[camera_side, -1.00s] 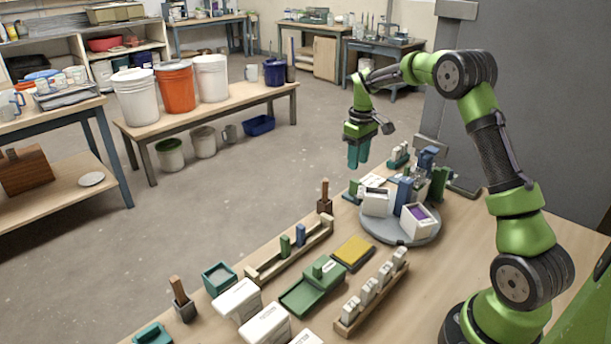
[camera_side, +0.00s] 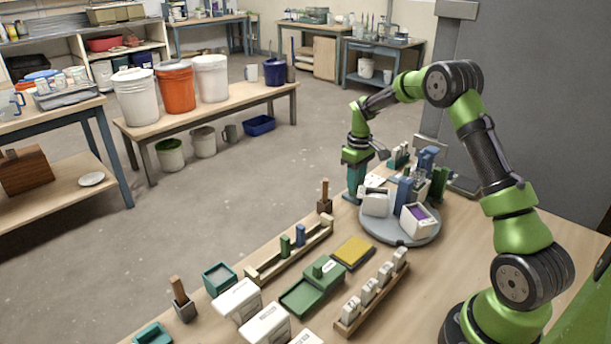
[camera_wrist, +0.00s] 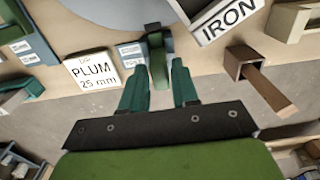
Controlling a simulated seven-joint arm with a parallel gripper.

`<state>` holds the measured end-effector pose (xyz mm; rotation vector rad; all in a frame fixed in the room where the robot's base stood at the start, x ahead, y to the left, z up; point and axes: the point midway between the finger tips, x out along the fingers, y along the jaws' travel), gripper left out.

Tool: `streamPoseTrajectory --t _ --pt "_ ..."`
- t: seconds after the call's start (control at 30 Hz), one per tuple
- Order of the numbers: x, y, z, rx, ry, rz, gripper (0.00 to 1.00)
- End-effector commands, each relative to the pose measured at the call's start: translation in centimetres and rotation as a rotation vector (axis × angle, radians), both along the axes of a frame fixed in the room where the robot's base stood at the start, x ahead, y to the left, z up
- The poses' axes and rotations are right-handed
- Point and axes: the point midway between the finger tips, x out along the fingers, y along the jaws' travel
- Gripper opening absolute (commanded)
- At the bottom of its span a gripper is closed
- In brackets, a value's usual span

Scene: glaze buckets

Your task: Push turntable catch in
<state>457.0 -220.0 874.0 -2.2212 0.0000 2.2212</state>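The grey round turntable (camera_side: 388,236) stands on the bench, loaded with white boxes and blue and green blocks. A green upright piece (camera_wrist: 157,58), likely the catch, sits at the disc's near edge. My gripper (camera_side: 355,194) is low at the turntable's left side. In the wrist view its teal fingers (camera_wrist: 158,82) are apart, with the green piece between and just beyond the tips. I cannot tell whether they touch it. The catch is not clear in the side view.
A PLUM tile (camera_wrist: 92,72) lies left of the fingers, and an IRON label (camera_wrist: 226,18) is at upper right. A dark holder with a wooden handle (camera_side: 325,198) stands nearby. A wooden rack (camera_side: 300,252) and a yellow pad (camera_side: 353,252) are in front.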

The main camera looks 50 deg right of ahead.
Motion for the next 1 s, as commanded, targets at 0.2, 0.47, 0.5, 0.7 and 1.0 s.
streamPoseTrajectory --t 0.2,0.47,0.5,0.7,1.0 --pt "0.0 0.0 0.0 0.0 0.0 0.0 0.0" --pt "-0.2 0.0 0.0 0.0 0.0 0.0 0.0" --pt "-0.3 0.0 0.1 0.0 0.0 0.0 0.0" --pt "-0.9 0.0 0.1 -0.001 0.0 -0.001 0.0" --pt "-1.7 -0.1 0.1 -0.001 -0.001 -0.001 0.0"
